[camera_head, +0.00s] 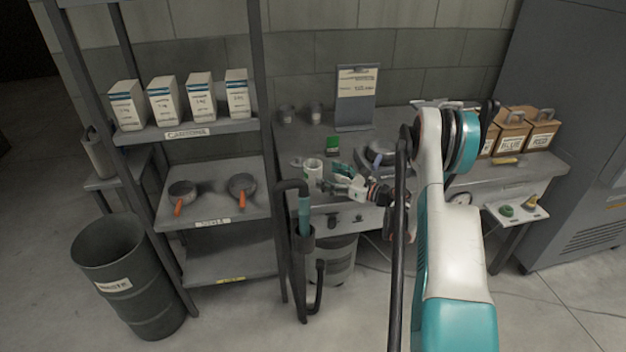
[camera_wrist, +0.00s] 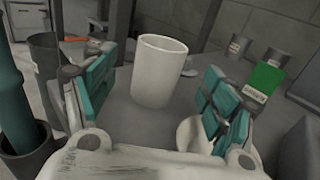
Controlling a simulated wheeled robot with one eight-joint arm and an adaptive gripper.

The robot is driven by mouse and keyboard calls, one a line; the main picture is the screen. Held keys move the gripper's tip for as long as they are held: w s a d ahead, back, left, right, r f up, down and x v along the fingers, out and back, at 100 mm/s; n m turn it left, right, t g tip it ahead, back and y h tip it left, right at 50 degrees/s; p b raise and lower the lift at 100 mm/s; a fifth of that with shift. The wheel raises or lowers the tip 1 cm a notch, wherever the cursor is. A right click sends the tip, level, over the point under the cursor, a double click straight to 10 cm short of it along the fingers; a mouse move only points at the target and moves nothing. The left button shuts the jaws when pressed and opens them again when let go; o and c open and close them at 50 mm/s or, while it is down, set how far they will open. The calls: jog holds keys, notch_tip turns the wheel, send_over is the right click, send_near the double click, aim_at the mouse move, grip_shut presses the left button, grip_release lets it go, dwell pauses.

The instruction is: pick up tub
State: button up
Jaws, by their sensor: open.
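The tub looks to be the white, open-topped round container (camera_wrist: 158,72) standing upright on the grey bench, ahead of my gripper in the wrist view. My gripper (camera_wrist: 158,105) is open, with teal-padded fingers on either side of the view. The tub shows between the fingers, and I see no finger touching it. In the head view my gripper (camera_head: 340,178) is just right of the tub.
A green card (camera_wrist: 264,80) and dark cans (camera_wrist: 272,60) stand to the right on the bench. A clipboard stand (camera_head: 356,98) is behind. A shelf rack with cartons (camera_head: 200,97) and pans (camera_head: 242,186) stands left. A dark holder with a teal handle (camera_head: 305,215) stands before the bench.

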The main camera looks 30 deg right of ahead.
aim_at(306, 166)
jog(key=shift+x, duration=0.9)
jog(key=b+x, duration=0.2)
jog(key=x, duration=0.2)
jog(key=shift+a+f, duration=0.1)
jog(key=shift+f, duration=0.05)
jog(key=shift+w+a, duration=0.2)
jog(key=shift+w, duration=0.25)
jog(key=c, duration=0.9)
